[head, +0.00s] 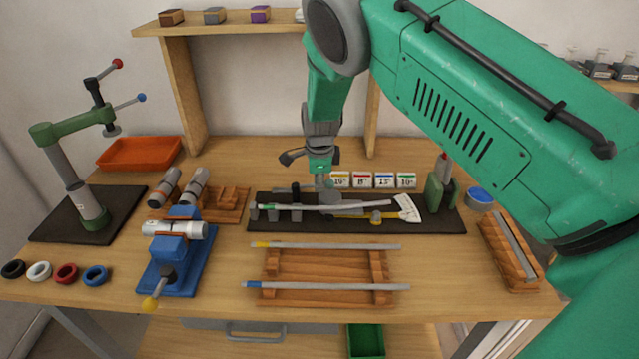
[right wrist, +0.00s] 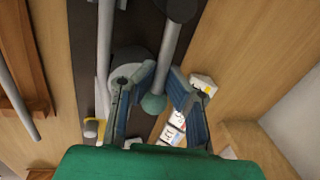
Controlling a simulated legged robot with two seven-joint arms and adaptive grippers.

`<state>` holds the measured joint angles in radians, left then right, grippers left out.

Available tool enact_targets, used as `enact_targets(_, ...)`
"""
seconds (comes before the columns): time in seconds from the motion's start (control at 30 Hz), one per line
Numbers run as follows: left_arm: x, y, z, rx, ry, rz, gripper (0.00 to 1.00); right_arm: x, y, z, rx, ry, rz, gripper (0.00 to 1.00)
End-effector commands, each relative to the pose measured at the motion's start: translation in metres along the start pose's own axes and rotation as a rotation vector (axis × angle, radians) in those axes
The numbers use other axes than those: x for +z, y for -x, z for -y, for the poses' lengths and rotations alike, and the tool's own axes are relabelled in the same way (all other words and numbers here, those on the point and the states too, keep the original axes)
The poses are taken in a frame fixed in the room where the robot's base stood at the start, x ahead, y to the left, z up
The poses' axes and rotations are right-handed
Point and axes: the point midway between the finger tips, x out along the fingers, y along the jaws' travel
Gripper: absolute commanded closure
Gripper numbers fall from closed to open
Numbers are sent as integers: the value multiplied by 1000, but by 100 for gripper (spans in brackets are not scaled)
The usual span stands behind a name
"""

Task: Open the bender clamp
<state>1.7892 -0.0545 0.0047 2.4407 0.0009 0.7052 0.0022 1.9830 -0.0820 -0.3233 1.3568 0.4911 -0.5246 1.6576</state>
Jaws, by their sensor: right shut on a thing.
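The bender stands on a dark base board (head: 355,226) at the middle of the table. It has a grey round die (right wrist: 128,62) and a straight lever (right wrist: 170,45) ending in a green ball knob (right wrist: 152,103). A pale tube (head: 300,208) lies along the bender. A green clamp block (head: 434,192) with an upright red-tipped handle (head: 444,163) stands at the board's right end. My right gripper (head: 320,177) comes down over the board and is shut on the green knob, one finger on each side. Its fingertips are small in the head view. My left gripper is not in view.
Number cards (head: 373,180) stand behind the board. A wooden rack (head: 325,275) with two tubes lies in front. A blue vise (head: 178,250) and a green stand (head: 82,190) are at left. A wooden block (head: 508,262) and a blue-topped cup (head: 480,198) are at right.

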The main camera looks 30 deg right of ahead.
Motion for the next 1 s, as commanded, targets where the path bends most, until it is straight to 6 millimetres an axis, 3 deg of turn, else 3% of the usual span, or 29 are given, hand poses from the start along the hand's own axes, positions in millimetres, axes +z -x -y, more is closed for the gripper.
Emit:
enact_targets(0.03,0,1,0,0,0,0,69,7,8,6,-18,-14,7,100)
enact_targets(0.67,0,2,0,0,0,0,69,9,8,4,-20,-61,-5,100)
enact_targets(0.77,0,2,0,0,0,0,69,9,8,4,-20,-62,-6,69)
enact_targets(1.0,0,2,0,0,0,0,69,4,3,4,-10,-63,-10,69)
